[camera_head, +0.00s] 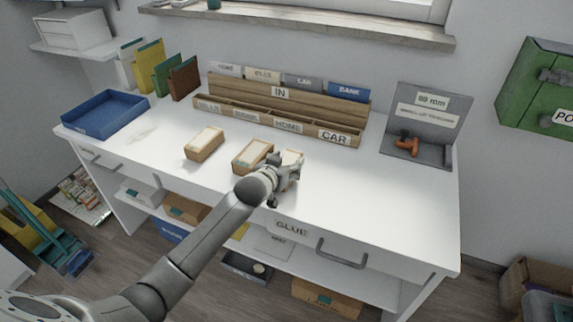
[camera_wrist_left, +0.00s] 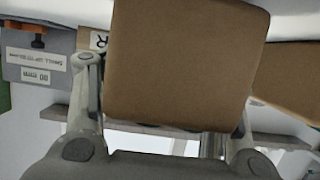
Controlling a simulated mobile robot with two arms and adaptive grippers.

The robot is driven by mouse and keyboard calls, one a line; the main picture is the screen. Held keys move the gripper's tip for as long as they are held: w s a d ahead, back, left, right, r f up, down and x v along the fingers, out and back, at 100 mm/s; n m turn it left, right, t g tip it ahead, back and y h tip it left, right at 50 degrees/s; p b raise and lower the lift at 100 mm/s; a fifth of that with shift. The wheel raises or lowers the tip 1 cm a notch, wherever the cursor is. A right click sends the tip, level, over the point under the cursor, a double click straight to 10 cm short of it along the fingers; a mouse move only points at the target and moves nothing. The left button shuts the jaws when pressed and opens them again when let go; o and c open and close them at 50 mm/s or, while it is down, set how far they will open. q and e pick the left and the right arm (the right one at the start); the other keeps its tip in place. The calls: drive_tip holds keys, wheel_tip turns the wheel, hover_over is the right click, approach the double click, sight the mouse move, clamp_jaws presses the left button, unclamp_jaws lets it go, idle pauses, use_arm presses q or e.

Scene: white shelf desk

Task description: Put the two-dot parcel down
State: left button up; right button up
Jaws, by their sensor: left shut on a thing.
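My left gripper (camera_head: 286,174) is over the front middle of the white desk (camera_head: 360,205), shut on a brown parcel (camera_head: 292,155) with a pale top. In the left wrist view this parcel (camera_wrist_left: 185,65) fills the middle between the two fingers, showing a plain brown face. Its dots do not show, so I cannot tell its mark. It is at or just above the desktop; contact is hidden by my gripper. A second parcel (camera_head: 252,156) stands close to its left, and a third parcel (camera_head: 204,143) stands farther left. My right gripper is not in view.
A wooden sorter (camera_head: 282,93) with labelled slots stands along the back. A blue tray (camera_head: 104,114) is at the left end. A grey stand (camera_head: 424,117) with an orange-handled item is at the right. The desktop right of my gripper is clear.

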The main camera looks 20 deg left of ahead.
use_arm(q)
drive_tip(key=shift+f, duration=0.1)
drive_tip(key=shift+f, duration=0.15)
drive_tip(key=o, duration=1.2)
drive_tip(key=shift+o, duration=0.2)
